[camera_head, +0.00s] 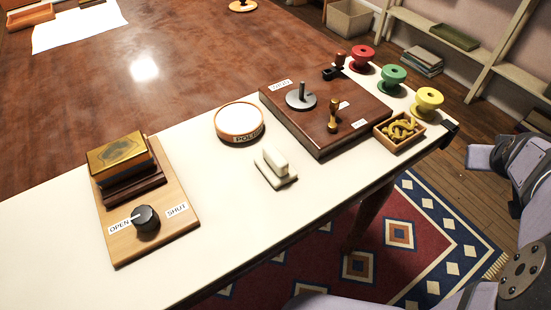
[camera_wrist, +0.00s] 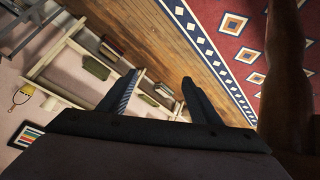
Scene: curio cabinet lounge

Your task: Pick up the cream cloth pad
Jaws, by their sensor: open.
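A small cream pad (camera_head: 275,168), with a raised block-like grip on a flat base, lies on the cream strip of the table in the head view. It sits right of and nearer than a round wooden-rimmed dish with a pale top (camera_head: 239,121) and a partly legible label. My gripper (camera_wrist: 158,88) shows in the wrist view with its two fingers apart and nothing between them. It faces the floor and shelving, away from the tabletop. The pad is not in the wrist view, and the fingers are not in the head view.
A wooden board with a brass-topped box (camera_head: 117,155) and black knob (camera_head: 146,218) stands left. Bare table surrounds the pad's near side.

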